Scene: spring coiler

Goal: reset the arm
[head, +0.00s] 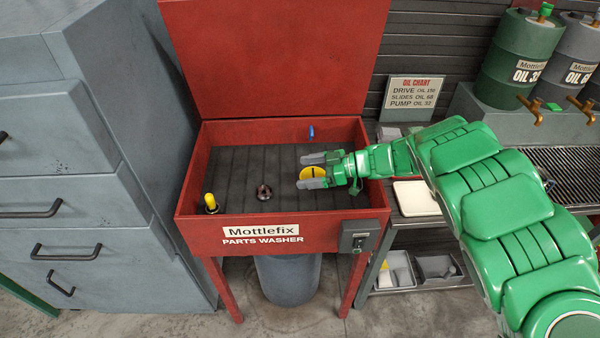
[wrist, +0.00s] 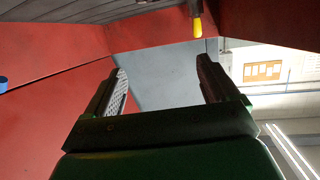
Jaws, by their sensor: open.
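My green arm reaches in from the right in the head view, over the red parts washer (head: 200,167). My gripper (head: 303,171) is over the basin, its two grey fingers pointing left and spread apart. A yellow disc with a dark slot (head: 313,171) shows between the fingers in the head view; I cannot tell whether it is beyond them or part of my wrist. In the wrist view my gripper (wrist: 160,85) has its fingers wide apart with nothing between them.
A yellow-tipped nozzle (head: 210,201) stands at the basin's front left. A dark round fitting (head: 264,191) sits mid-basin and a blue piece (head: 311,132) is at its back wall. Grey drawer cabinets (head: 70,160) stand left. A bench with a white tray (head: 417,198) and oil drums (head: 522,58) is right.

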